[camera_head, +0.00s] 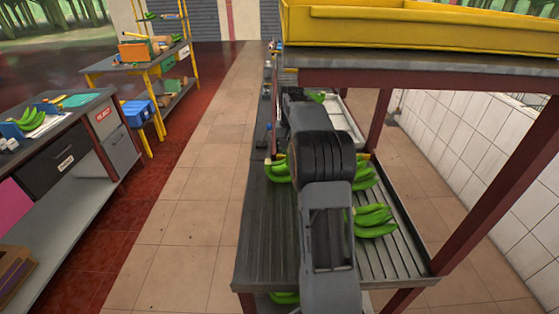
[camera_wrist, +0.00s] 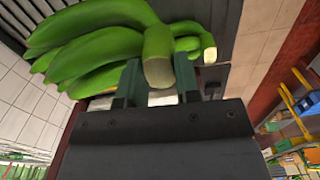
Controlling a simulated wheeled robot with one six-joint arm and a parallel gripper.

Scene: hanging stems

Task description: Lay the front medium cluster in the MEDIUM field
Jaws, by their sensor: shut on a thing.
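A green banana cluster (camera_wrist: 95,45) fills the upper left of the wrist view. Its thick cut stem stands between the two fingers of my gripper (camera_wrist: 160,82), which is shut on it. In the head view my own arm hides the gripper, so I cannot tell there which cluster it holds. Green clusters show on the dark slatted rack shelf: one at the front right (camera_head: 375,221), one behind it (camera_head: 363,178), one left of the arm (camera_head: 280,168). I cannot make out a label reading MEDIUM.
A yellow tray (camera_head: 420,28) sits on the rack's upper shelf, above the right side. A red post (camera_head: 500,195) stands at the right. Left, across the tiled aisle (camera_head: 190,205), is a bench (camera_head: 85,118) with a REJECT sign. A blue bin (camera_head: 138,112) stands beyond.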

